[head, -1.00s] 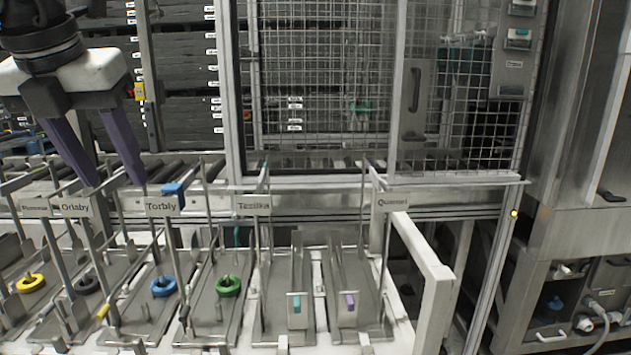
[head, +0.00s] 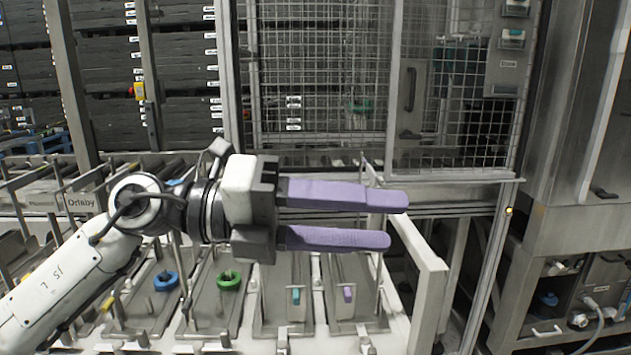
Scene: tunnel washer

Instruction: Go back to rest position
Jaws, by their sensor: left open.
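My left gripper (head: 395,219) has two purple fingers and points to the right across the middle of the head view. Its fingers are apart with nothing between them. It appears in front of the labelled metal trays, and the arm hides several of their labels. The Orlaby label (head: 81,202) still shows at the left. My right gripper is not in the view.
A blue ring (head: 166,281), a green ring (head: 229,281), a teal block (head: 295,295) and a purple block (head: 347,294) are in the trays below. A mesh cage (head: 320,90) stands behind. A white rail (head: 432,275) and steel cabinet (head: 570,240) are at the right.

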